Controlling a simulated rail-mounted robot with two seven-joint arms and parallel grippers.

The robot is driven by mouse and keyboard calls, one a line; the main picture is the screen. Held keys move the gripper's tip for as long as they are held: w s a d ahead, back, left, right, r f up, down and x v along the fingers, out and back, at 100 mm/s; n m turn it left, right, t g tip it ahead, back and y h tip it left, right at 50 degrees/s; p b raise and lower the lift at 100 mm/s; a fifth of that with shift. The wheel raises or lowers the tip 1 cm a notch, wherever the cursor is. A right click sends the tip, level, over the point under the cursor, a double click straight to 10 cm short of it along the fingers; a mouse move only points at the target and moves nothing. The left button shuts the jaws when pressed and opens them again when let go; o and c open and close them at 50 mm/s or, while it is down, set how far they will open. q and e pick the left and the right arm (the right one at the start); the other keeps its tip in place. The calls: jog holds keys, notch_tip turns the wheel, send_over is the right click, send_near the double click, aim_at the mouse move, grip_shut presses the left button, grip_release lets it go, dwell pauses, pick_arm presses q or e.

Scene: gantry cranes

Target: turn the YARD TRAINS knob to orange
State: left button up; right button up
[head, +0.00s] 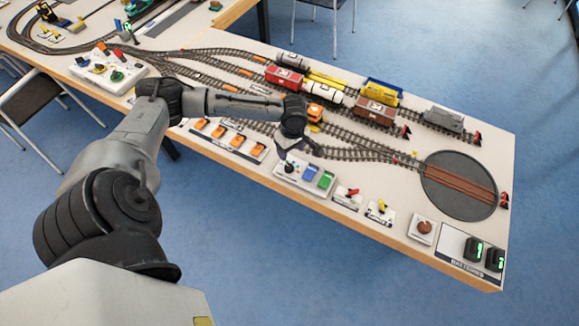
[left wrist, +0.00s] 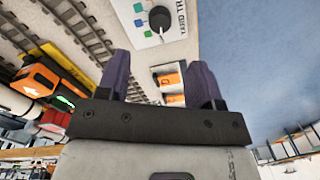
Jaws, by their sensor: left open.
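The YARD TRAINS panel (head: 303,178) is a pale box at the near edge of the layout table. Its black knob (head: 289,168) is at its left end, below my left gripper. In the left wrist view the knob (left wrist: 160,18) is round and dark, next to coloured squares and the partly cut-off lettering. I cannot tell which colour its pointer faces. My left gripper (head: 298,150) hangs over the panel. In the left wrist view its two purple-dark fingers (left wrist: 162,72) are apart with nothing between them, and the knob lies beyond their tips. My right gripper is not in view.
Blue and green tiles (head: 318,175) sit on the panel's right side. A row of orange switches (head: 227,133) is to its left, a red lever (head: 348,194) to its right. Tracks with wagons (head: 375,112) lie behind; a turntable (head: 459,186) is at the right.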

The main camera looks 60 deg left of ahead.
aim_at(289, 166)
pick_arm(q)
jog(key=f, duration=0.3)
jog(key=f+b, duration=0.1)
jog(key=f, duration=0.5)
jog(key=shift+s+d+b, duration=0.1)
jog(key=shift+s+b, duration=0.15)
jog(key=shift+b, duration=0.15)
jog(key=shift+f, duration=0.3)
